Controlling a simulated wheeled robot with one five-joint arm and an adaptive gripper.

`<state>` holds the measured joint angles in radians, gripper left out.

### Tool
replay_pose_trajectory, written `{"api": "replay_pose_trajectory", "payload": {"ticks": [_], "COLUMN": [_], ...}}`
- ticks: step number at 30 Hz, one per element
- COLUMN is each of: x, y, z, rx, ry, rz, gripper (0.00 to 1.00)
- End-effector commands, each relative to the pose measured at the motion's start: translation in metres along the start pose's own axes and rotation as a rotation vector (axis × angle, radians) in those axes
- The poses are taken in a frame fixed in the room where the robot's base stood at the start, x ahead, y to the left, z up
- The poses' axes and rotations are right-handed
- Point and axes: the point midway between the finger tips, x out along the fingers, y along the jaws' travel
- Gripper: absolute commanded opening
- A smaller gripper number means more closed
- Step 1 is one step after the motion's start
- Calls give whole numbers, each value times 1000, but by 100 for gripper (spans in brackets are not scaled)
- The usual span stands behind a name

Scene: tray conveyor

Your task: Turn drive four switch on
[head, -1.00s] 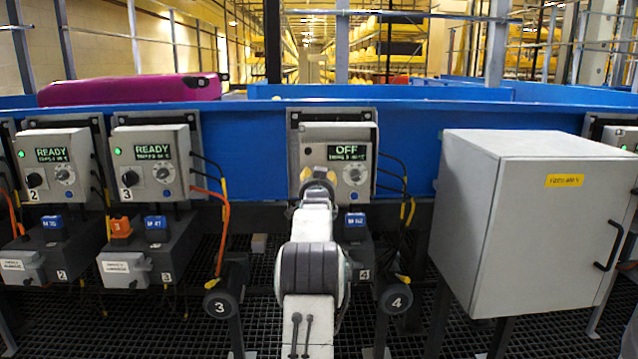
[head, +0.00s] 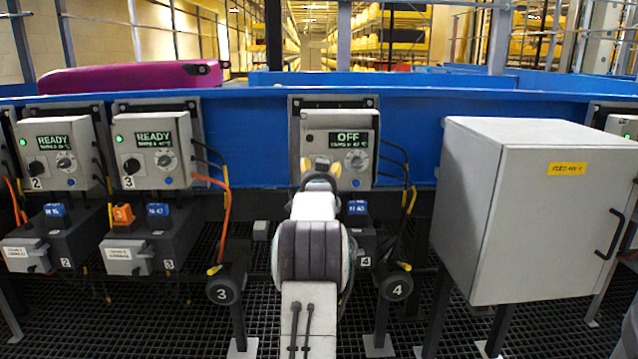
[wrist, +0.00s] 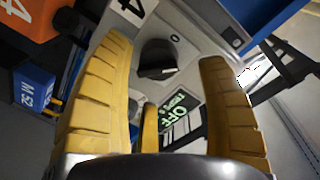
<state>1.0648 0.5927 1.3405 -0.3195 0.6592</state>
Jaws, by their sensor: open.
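The drive four control box (head: 308,133) is light grey, and its display (head: 348,138) reads OFF. The four switch is a black rotary knob (wrist: 158,60); in the head view my gripper (head: 321,164) hides it. In the wrist view my gripper (wrist: 165,55) is open, with its yellow fingers on either side of the knob. Gaps show on both sides, so the fingers look apart from it. The OFF display (wrist: 180,112) shows below the knob there. A grey dial (head: 355,160) sits right of my gripper in the head view.
Box three (head: 183,133) and box two (head: 28,128) stand to the left, both reading READY. A large grey cabinet (head: 480,215) stands close on the right. Cables (head: 408,190) hang beside box four. An orange tag (wrist: 30,18) and blue tag (wrist: 33,90) are at the wrist view's left.

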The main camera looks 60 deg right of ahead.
Motion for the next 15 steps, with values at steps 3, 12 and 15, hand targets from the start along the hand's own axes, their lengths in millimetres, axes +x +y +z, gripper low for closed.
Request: {"api": "replay_pose_trajectory", "payload": {"ticks": [3, 12, 15], "x": [-16, -53, -63], "y": [-1, -1, -1], "z": [-1, 0, 0], "rx": [0, 0, 0], "ry": [0, 0, 1], "rz": [-1, -1, -2], "gripper": [68, 68, 68]}}
